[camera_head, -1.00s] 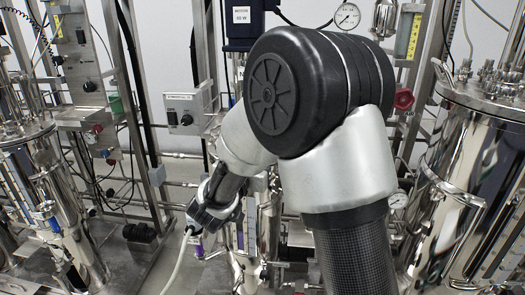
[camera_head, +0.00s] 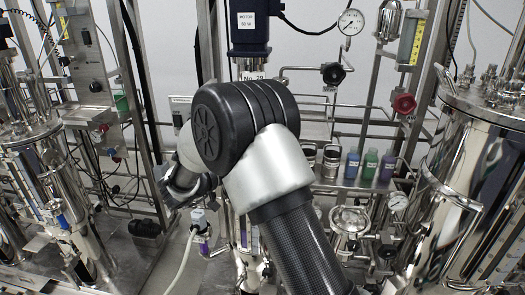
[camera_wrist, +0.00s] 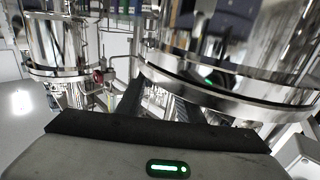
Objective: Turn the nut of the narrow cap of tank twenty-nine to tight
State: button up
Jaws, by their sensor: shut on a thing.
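A "No. 29" sign (camera_head: 252,77) hangs below a dark blue motor (camera_head: 249,25) behind my arm in the head view. My arm covers the vessel under it, so I make out neither the narrow cap nor its nut. My gripper (camera_wrist: 136,93) shows in the wrist view as a grey body with a green light and dark fingers reaching forward. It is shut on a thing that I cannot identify. A big shiny vessel with a wide rim (camera_wrist: 235,98) is close ahead on the right. In the head view my gripper's end is hidden behind my wrist.
A large steel tank (camera_head: 480,180) stands at the right, another (camera_head: 65,200) at the left. Blue, green and purple bottles (camera_head: 370,165) stand on a shelf at the back. A red valve knob (camera_head: 404,104) and pipes are nearby. A white hose (camera_head: 180,262) hangs below my wrist.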

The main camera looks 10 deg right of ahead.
jog(key=shift+w+r+m+g, duration=0.1)
jog(key=shift+m+g, duration=0.2)
jog(key=shift+g, duration=0.1)
dwell(0.3)
jog(key=o, duration=1.1)
jog(key=shift+c, duration=0.2)
